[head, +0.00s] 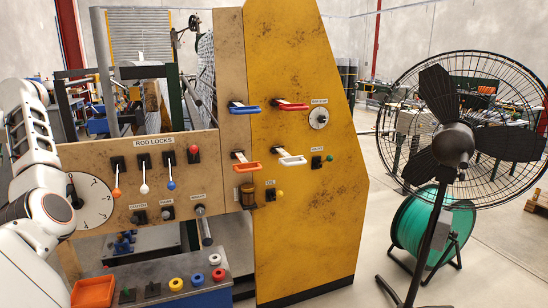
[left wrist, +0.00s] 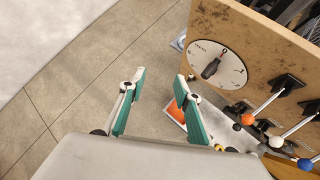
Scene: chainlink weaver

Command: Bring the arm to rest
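My left arm (head: 35,165) comes in at the left edge of the head view, beside the tan machine panel. My left gripper is not seen in that view. In the left wrist view my left gripper (left wrist: 160,76) is open, its two teal-padded fingers apart with nothing between them. It is over bare floor, to the left of a white numbered dial (left wrist: 232,74) with a black knob. The dial also shows in the head view (head: 96,212), partly hidden by my arm. My right gripper is in neither view.
Rod-lock levers with orange (head: 116,193), white (head: 144,189) and blue (head: 171,185) knobs stick out of the tan panel (head: 215,185). An orange bin (head: 93,292) stands below. A yellow panel (head: 300,210), fan (head: 452,145) and green reel (head: 410,225) are to the right.

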